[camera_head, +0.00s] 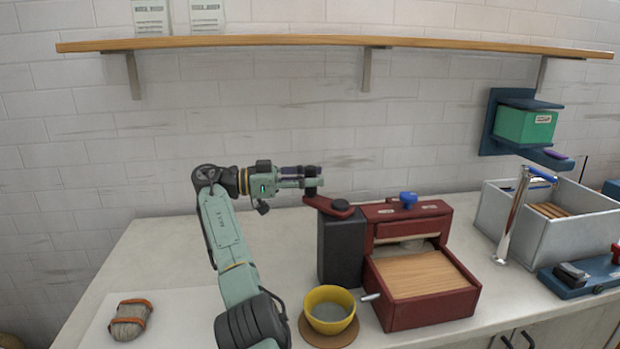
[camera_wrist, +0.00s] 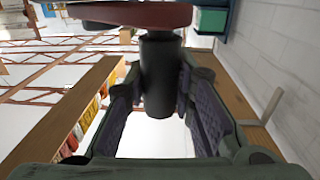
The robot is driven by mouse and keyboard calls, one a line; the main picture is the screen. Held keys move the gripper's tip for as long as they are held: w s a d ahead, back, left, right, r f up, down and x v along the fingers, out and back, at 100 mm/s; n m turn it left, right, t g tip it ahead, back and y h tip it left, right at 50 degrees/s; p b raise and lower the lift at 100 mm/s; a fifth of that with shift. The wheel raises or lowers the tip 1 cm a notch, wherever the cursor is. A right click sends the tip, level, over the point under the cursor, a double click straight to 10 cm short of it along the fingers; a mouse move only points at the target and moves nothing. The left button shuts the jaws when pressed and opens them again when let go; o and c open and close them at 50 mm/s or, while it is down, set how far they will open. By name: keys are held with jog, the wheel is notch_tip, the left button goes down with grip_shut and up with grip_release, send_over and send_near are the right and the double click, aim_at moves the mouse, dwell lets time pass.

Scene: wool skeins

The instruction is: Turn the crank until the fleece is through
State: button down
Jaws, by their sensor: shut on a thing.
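The red crank arm (camera_head: 336,208) sits on top of a black block (camera_head: 341,250), at the left of a red wooden machine (camera_head: 440,310). My gripper (camera_head: 308,182) reaches in from the left and is shut on the crank's upright handle. In the wrist view, the dark round handle (camera_wrist: 160,85) stands between the two fingers of my gripper (camera_wrist: 160,100), with the red crank arm (camera_wrist: 130,14) across the top. A pale strip (camera_head: 405,243) shows in the machine's opening, above its wooden tray (camera_head: 420,275); I cannot tell whether it is fleece.
A yellow bowl (camera_head: 330,309) on a brown round mat stands in front of the black block. A grey skein (camera_head: 130,320) with orange bands lies at the front left. A wooden shelf (camera_head: 250,41) runs overhead.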

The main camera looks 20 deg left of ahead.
jog(key=shift+f, duration=0.1)
dwell(0.3)
jog(key=c, duration=1.3)
grip_release()
jog(key=shift+c, duration=0.2)
notch_tip(320, 180, up, 10)
jog(key=shift+r, duration=0.1)
